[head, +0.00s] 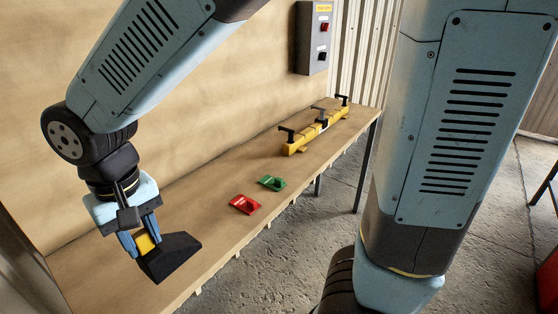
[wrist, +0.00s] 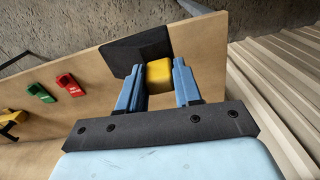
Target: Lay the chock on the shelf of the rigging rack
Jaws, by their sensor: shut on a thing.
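The chock (head: 170,259) is a black wedge with a yellow block on it, at the lower left of the head view. My gripper (head: 143,242) points down and is shut on the yellow block, one blue finger on each side. In the wrist view the yellow block sits between the fingers (wrist: 160,80), with the black wedge (wrist: 124,52) beyond it. The chock is over the left part of the wooden bench; I cannot tell whether it touches the top. I cannot make out a rigging rack or its shelf for sure.
A red block (head: 244,204) and a green block (head: 271,183) lie on the bench (head: 213,202). A yellow bar with black handles (head: 316,133) lies further back. A grey switch box (head: 314,38) hangs on the wall. Bare bench shows between the chock and the red block.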

